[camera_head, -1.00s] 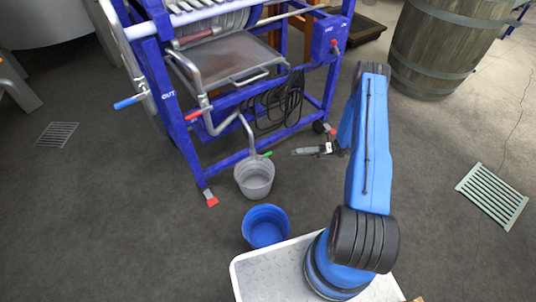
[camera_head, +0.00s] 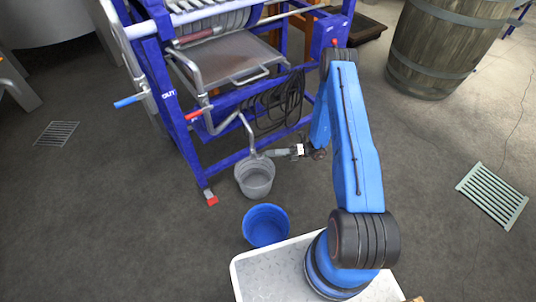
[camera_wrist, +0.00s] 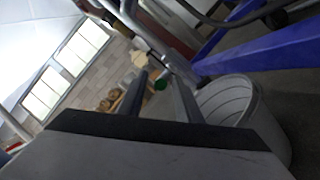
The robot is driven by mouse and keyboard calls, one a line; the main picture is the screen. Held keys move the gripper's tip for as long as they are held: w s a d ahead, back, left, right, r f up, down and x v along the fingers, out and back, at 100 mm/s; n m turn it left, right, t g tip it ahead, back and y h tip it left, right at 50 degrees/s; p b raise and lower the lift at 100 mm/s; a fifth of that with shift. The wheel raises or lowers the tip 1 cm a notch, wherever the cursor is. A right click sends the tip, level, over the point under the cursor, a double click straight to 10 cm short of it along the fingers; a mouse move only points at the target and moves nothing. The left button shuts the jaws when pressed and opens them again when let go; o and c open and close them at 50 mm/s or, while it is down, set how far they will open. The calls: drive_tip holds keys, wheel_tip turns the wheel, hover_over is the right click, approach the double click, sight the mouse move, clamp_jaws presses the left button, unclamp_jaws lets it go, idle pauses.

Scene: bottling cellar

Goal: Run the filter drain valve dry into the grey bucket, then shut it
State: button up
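The grey bucket (camera_head: 255,184) stands on the floor under the filter's drain pipe (camera_head: 248,132). It also shows at the right of the wrist view (camera_wrist: 278,135). In the head view my gripper (camera_head: 270,154) is at the pipe's lower end, just above the bucket's rim, and covers the handle. The gripper is open. I cannot tell whether the valve is open, or whether liquid is running.
A blue bucket (camera_head: 265,226) stands in front of the grey one. A barrel (camera_head: 440,50) and floor grate (camera_head: 492,194) are at right.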

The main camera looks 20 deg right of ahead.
drive_tip(key=shift+a+r, duration=0.1)
drive_tip(key=shift+a, duration=0.35)
clamp_jaws()
